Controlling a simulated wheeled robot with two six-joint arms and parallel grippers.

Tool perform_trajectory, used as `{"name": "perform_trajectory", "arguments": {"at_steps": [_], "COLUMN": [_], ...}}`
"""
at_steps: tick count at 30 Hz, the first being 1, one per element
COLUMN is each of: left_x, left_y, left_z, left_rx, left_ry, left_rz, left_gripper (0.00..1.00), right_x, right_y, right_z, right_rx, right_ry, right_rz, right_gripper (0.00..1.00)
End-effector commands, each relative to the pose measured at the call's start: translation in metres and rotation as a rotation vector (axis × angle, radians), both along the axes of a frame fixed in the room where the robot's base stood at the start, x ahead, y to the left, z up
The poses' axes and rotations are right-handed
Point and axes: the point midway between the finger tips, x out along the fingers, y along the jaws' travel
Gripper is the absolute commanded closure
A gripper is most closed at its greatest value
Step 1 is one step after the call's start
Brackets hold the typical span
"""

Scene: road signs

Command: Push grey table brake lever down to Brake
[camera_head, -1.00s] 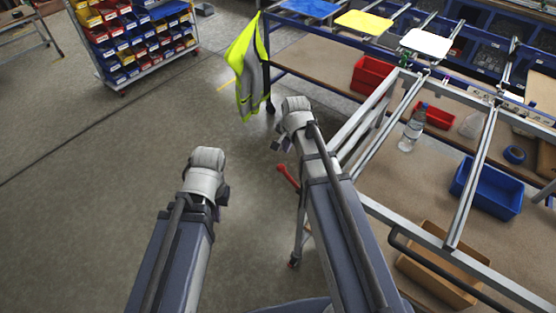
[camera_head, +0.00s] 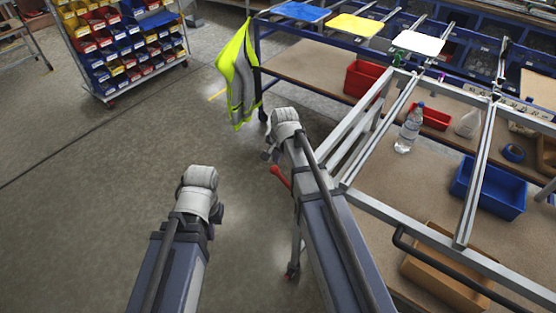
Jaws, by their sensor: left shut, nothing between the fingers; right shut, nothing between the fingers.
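A red lever (camera_head: 281,176) with a rounded end sticks out at the near left side of the grey metal table frame (camera_head: 365,203). It slants up to the left, and its lower end passes behind my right arm. No Brake marking is readable. My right gripper (camera_head: 269,152) is shut and empty, a little above and left of the lever in the picture, with no visible contact. My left gripper (camera_head: 216,213) is shut and empty over open floor, further left and lower in the picture. The wrists largely hide both sets of fingers.
The grey frame's rails extend right. Beyond and below are a water bottle (camera_head: 409,128), a blue bin (camera_head: 489,187) and a cardboard box (camera_head: 447,266). A yellow vest (camera_head: 240,75) hangs at a blue bench. A bin cart (camera_head: 120,45) stands far left. Floor between is clear.

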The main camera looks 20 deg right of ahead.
Motion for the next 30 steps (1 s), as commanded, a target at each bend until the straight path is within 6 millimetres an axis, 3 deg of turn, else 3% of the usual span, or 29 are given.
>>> {"name": "perform_trajectory", "arguments": {"at_steps": [1,9,30], "left_x": [0.0,0.0,0.0], "left_y": [0.0,0.0,0.0], "left_z": [-0.015,-0.047,-0.054], "left_rx": [0.0,0.0,0.0], "left_ry": [0.0,0.0,0.0], "left_rz": [0.0,0.0,0.0], "left_gripper": [1.0,1.0,1.0], "right_x": [0.003,0.013,0.021], "right_y": [0.0,0.001,0.004], "right_z": [-0.015,-0.047,-0.056], "right_rx": [0.0,0.0,-0.021], "right_ry": [0.0,0.0,0.03], "right_rz": [0.0,0.0,0.002], "right_gripper": [1.0,1.0,1.0]}}
